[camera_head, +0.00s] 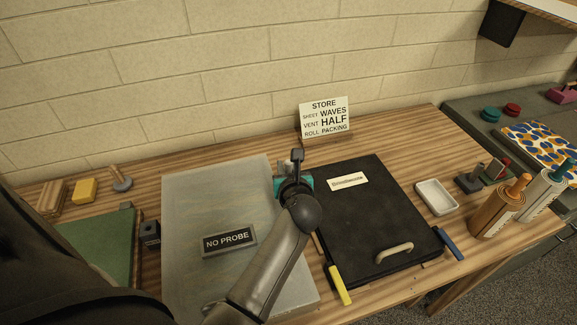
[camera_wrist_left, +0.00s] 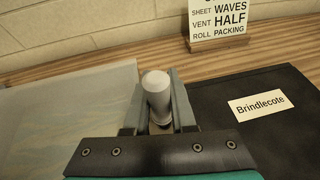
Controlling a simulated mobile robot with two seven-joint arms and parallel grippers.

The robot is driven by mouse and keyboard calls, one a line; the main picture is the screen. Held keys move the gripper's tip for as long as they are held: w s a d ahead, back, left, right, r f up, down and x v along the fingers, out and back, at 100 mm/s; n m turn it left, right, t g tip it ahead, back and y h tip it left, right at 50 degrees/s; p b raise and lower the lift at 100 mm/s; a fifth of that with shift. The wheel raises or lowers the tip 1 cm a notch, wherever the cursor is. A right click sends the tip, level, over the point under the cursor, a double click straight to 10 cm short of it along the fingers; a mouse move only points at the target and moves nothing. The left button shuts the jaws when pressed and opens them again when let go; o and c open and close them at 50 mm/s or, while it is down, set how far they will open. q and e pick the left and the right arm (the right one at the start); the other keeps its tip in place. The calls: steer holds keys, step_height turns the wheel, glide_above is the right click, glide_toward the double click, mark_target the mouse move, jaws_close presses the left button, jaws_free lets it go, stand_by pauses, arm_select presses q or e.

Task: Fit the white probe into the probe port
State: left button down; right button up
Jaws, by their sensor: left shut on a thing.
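The white probe (camera_wrist_left: 156,92) stands between the fingers of my left gripper (camera_wrist_left: 158,105) in the left wrist view, its rounded end showing. The gripper is shut on it. In the head view my left gripper (camera_head: 297,157) is over the gap between the pale tray (camera_head: 190,200) and the black lidded tray (camera_head: 345,225), near their far ends. I cannot make out the probe there. I cannot identify the probe port in either view; my arm and gripper cover part of the area between the trays. My right gripper is not in view.
A "NO PROBE" plate (camera_head: 229,240) lies on the pale tray. A sign (camera_head: 325,116) stands behind the black tray. A small dark block (camera_head: 150,234) is left of the pale tray.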

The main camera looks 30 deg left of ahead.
arm_select(q)
steer(key=shift+f+b, duration=0.9)
steer(key=shift+f, duration=0.35)
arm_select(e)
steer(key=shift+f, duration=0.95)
arm_select(q)
steer(key=c, duration=0.7)
jaws_free()
steer(key=shift+o, duration=0.2)
steer(key=shift+r, duration=0.1)
